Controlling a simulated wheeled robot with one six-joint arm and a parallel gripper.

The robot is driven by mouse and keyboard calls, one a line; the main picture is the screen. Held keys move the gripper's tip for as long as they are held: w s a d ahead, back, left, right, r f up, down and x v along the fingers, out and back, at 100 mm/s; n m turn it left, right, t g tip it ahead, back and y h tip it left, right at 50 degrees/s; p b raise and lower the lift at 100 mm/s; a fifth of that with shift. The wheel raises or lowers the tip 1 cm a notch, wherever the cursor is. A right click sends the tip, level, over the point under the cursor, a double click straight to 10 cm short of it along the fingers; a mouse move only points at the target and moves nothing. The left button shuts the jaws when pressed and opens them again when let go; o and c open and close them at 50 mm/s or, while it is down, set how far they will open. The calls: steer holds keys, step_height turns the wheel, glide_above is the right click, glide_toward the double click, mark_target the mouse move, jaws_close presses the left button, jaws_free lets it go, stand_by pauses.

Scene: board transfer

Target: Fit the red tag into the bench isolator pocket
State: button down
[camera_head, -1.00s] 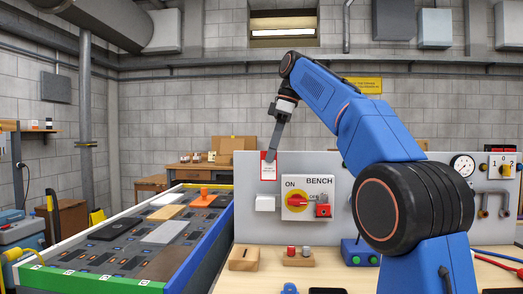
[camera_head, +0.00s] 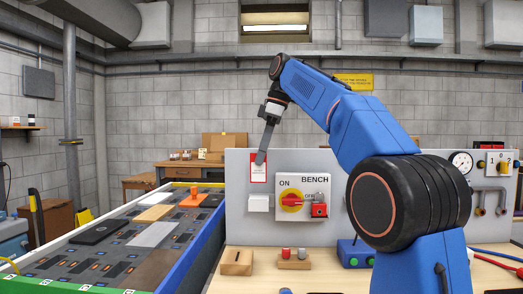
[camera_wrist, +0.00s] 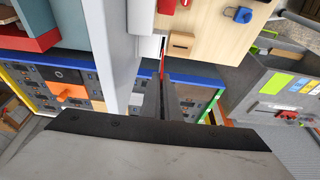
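The red tag (camera_head: 258,174), a white card with a red border, hangs upright in front of the grey panel, above the white pocket (camera_head: 259,203). My gripper (camera_head: 260,161) reaches down to the tag's upper part, its fingers closed on it. In the wrist view the tag (camera_wrist: 162,68) shows edge-on as a thin red strip at the fingertips, close to the white pocket (camera_wrist: 149,48). The tag's lower edge appears a little above the pocket; the exact gap in depth is unclear. The isolator's red handle (camera_head: 293,202) is right of the pocket.
A slotted wooden block (camera_head: 237,263) and a block with a red and a grey peg (camera_head: 294,262) stand on the bench below the panel. A red hasp (camera_head: 319,210) is beside the isolator handle. The board tray (camera_head: 119,251) lies left, with a blue-edged side.

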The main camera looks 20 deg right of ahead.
mark_target(262, 178)
steer(key=shift+f, duration=1.95)
steer(key=shift+f, duration=1.75)
steer(key=c, duration=2.4)
jaws_free()
steer(key=shift+c, duration=0.2)
steer(key=o, duration=0.5)
steer(key=v, duration=0.7)
steer(key=shift+r, duration=0.2)
